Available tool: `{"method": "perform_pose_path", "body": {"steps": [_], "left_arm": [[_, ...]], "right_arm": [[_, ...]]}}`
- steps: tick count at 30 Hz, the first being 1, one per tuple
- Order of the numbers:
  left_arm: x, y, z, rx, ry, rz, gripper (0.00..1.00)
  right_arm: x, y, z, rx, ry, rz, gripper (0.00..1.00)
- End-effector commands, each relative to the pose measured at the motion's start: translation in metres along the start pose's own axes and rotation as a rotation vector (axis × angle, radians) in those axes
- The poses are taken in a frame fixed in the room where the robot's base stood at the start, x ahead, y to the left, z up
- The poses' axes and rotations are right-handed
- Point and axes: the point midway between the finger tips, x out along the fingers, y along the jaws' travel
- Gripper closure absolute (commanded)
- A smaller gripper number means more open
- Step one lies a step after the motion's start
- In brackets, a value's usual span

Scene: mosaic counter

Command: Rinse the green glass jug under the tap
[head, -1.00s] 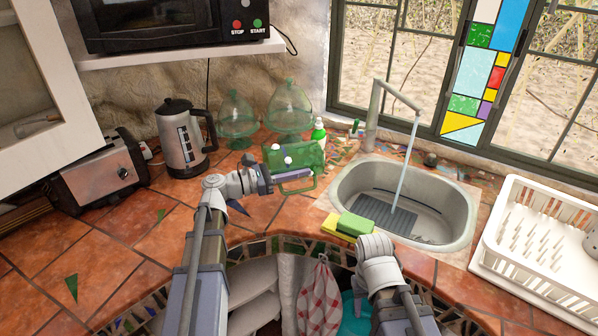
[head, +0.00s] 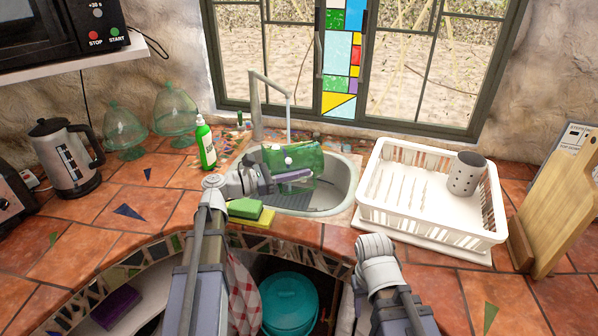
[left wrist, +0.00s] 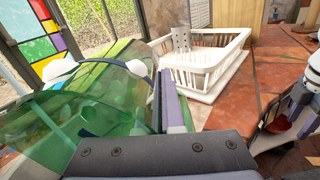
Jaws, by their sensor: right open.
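The green glass jug (head: 305,161) is held above the sink (head: 338,190) in the head view. It fills the left side of the left wrist view (left wrist: 80,115), with white rounded bits on it. My left gripper (head: 288,177) is shut on the jug, on its near side. The tap (head: 256,105) stands behind the sink and runs. Its stream (head: 288,122) comes down to the jug's top edge in the picture; I cannot tell whether it lands inside or behind. My right arm is at the front of the counter; its gripper (left wrist: 283,120) is at the right of the left wrist view.
A green and yellow sponge pair (head: 248,209) lies at the sink's front left. A green soap bottle (head: 206,144) stands left of the tap. A white dish rack (head: 430,218) with a grey holder (head: 466,174) stands right of the sink.

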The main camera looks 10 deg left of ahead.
Motion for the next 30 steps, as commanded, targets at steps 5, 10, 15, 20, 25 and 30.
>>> {"method": "perform_pose_path", "body": {"steps": [5, 10, 15, 20, 25, 30], "left_arm": [[0.007, 0.006, -0.011, 0.110, 0.146, 0.064, 1.00], [0.008, 0.015, -0.027, 0.217, 0.303, 0.126, 1.00], [0.003, 0.027, -0.042, 0.325, 0.477, 0.182, 1.00], [-0.004, 0.038, -0.052, 0.401, 0.608, 0.213, 1.00], [-0.009, 0.044, -0.057, 0.435, 0.670, 0.224, 1.00], [-0.009, 0.045, -0.059, 0.441, 0.679, 0.227, 1.00]], "right_arm": [[-0.019, 0.001, 0.001, -0.001, 0.000, 0.000, 0.49], [-0.032, 0.003, 0.002, -0.001, 0.000, 0.000, 0.49], [-0.046, 0.004, 0.003, -0.001, 0.000, 0.000, 0.49], [-0.056, 0.005, 0.003, -0.001, 0.000, 0.000, 0.49], [-0.059, 0.005, 0.003, -0.001, 0.000, 0.000, 0.49], [-0.059, 0.005, 0.003, -0.001, 0.000, 0.000, 0.49]]}}
